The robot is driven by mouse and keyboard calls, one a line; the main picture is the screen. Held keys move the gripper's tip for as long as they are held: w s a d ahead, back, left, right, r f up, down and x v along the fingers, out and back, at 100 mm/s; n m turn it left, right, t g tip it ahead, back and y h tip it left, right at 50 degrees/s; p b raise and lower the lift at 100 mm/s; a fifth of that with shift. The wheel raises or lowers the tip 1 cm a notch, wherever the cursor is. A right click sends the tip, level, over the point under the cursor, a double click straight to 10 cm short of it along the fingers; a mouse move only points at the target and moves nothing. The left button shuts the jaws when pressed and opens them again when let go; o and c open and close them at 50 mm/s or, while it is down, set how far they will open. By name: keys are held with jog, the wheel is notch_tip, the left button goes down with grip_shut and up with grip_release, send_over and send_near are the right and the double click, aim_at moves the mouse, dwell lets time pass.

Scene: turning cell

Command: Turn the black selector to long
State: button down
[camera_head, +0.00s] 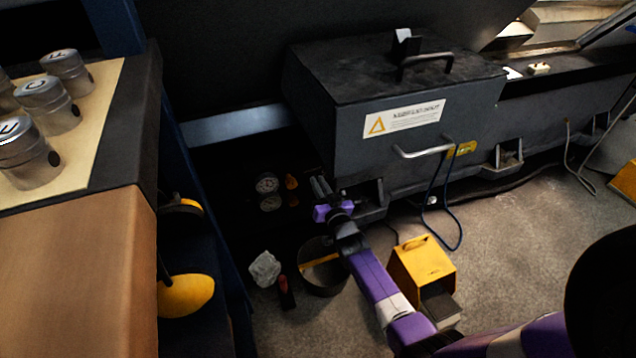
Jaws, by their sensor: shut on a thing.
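My gripper (319,186), at the end of my purple arm, reaches to a dark panel below the left end of the big grey machine. Its fingers are shut on a dark thing there, which looks like the black selector. The selector is mostly hidden by the fingers and deep shadow, so I cannot read its setting or the word "long". Left of the gripper, round dial gauges (267,183) and a small orange part (291,183) show on the dark panel.
A black round bin (322,283) stands below the gripper. A yellow box (422,263) is on the floor to the right, near a blue cable (460,228). A bench (70,270) with metal canisters is at left. Yellow ear defenders (186,295) hang beside it.

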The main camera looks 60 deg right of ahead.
jog(key=m, duration=0.1)
jog(key=m+p, duration=0.1)
jog(key=m, duration=0.2)
jog(key=shift+s+d+m, duration=0.2)
jog(key=shift+d+m, duration=0.1)
jog(key=m, duration=0.2)
jog(key=m+p, duration=0.1)
jog(key=shift+s+d+f+m, duration=0.15)
jog(key=shift+d+f+m, duration=0.05)
jog(key=shift+f+m, duration=0.2)
jog(key=shift+s+d+f+m, duration=0.1)
jog(key=shift+f+m, duration=0.1)
jog(key=shift+m, duration=1)
jog(key=shift+f+m, duration=0.2)
jog(key=shift+m, duration=1)
jog(key=shift+s+d+f+m, duration=0.1)
jog(key=shift+f+m, duration=0.1)
jog(key=shift+m, duration=1)
jog(key=c, duration=1.5)
grip_release()
jog(key=shift+o, duration=0.2)
jog(key=p+v, duration=0.3)
jog(key=v, duration=0.4)
jog(key=shift+s+a, duration=0.3)
